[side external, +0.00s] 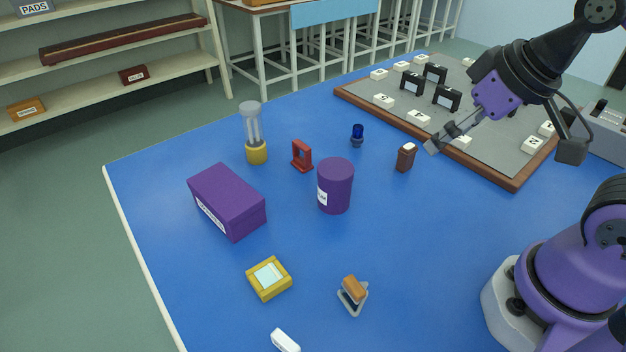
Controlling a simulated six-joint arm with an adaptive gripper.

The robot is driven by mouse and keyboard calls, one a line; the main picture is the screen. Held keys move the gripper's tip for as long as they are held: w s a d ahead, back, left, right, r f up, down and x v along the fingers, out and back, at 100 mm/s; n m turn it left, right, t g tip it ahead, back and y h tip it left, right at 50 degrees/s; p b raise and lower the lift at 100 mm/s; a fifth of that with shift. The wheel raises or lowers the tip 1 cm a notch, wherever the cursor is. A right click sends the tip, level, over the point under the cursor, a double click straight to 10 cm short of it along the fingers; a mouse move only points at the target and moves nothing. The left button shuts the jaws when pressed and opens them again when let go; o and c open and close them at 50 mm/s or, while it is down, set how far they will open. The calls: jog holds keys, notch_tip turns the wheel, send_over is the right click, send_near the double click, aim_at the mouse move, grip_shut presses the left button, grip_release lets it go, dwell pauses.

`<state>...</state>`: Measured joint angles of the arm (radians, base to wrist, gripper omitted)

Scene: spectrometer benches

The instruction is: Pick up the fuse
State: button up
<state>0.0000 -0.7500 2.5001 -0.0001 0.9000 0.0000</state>
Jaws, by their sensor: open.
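No object carries a label I can read as fuse, so I cannot tell for sure which one it is. Candidates are a small brown block with a pale top (405,159), a clear tube with a yellow base and grey cap (253,130), and a small dark-blue piece on a grey foot (357,135). All stand upright on the blue table. My gripper (440,138) is open and empty, pointing down-left, just right of the brown block in the picture and near the board's front edge. It appears above the surface and apart from the block.
A framed grey board (480,166) with white tiles and black pieces lies at the back right. A purple cylinder (337,187), purple box (229,207), red piece (301,157), yellow device (269,279) and orange-topped piece (353,294) stand on the table (420,240). Front right centre is clear.

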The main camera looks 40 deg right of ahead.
jog(key=g, duration=0.1)
send_near(413, 148)
jog(key=x, duration=0.7)
jog(key=shift+w+d, duration=0.2)
jog(key=x, duration=0.5)
jog(key=shift+a+f, duration=0.25)
jog(key=shift+f, duration=0.1)
jog(key=shift+c, duration=0.4)
jog(key=shift+s, duration=0.1)
grip_shut()
